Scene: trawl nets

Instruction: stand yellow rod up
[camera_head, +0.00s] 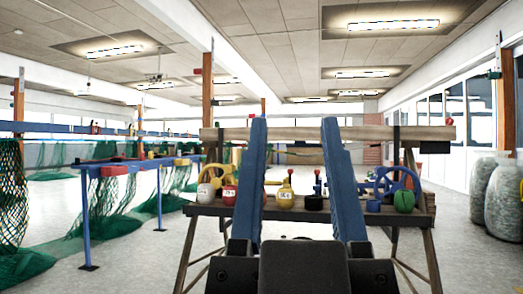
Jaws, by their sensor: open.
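My gripper (294,122) is in the middle of the view, its two long blue fingers spread wide apart with nothing between them in its grasp. A wooden trestle bench (350,218) stands beyond it. Between the fingers, a small yellow piece (285,197) with a thin upright stem is on the bench top. A short yellowish bar (272,183) shows to its left, seemingly lying flat. I cannot tell for sure which of these is the yellow rod. The fingers hide parts of the bench top.
A white ball (205,193) and a red ball (229,195) are on the bench's left. A blue frame (88,220) with green nets stands left. Large sacks (496,195) stand right.

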